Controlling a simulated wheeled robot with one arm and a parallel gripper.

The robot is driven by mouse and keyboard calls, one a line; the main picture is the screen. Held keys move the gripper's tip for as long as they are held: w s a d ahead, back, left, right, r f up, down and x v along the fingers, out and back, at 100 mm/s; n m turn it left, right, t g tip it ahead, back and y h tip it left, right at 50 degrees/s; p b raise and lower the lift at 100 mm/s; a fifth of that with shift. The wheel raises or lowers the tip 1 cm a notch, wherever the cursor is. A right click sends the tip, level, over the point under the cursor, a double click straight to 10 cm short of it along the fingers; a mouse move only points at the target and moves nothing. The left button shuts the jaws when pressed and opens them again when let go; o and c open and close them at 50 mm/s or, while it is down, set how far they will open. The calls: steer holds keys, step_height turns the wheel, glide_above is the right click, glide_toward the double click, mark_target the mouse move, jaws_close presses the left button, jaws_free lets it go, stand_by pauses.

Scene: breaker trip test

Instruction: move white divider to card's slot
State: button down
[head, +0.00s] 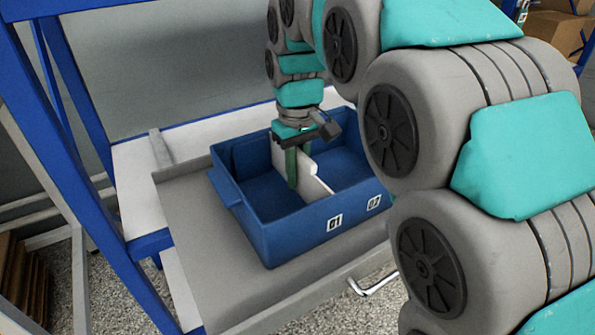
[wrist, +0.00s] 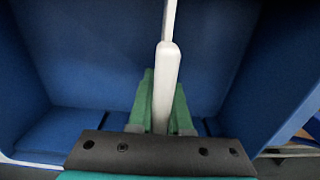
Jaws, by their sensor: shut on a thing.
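The white divider (head: 313,180) stands upright across the inside of the blue bin (head: 288,238), between the side labelled 01 and the side labelled 02. My gripper (head: 291,170) reaches down from above, with its green fingers at the divider. In the wrist view, the fingers (wrist: 163,92) lie on both sides of the divider's thick white grip (wrist: 166,70) and are shut on it. I cannot tell whether the divider's lower edge is seated in a slot. No card that can be read as a slot instruction shows.
The bin rests on a grey pull-out shelf (head: 190,205) with a metal handle (head: 372,283) at its front. Labels 01 (head: 335,223) and 02 (head: 374,202) are on the bin's front wall. Both compartments look empty. A blue rack post (head: 75,175) stands at left.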

mark_target(298, 149)
steer(key=shift+f, duration=0.55)
steer(key=c, duration=0.8)
jaws_free()
steer(key=shift+o, duration=0.2)
steer(key=shift+r, duration=3.9)
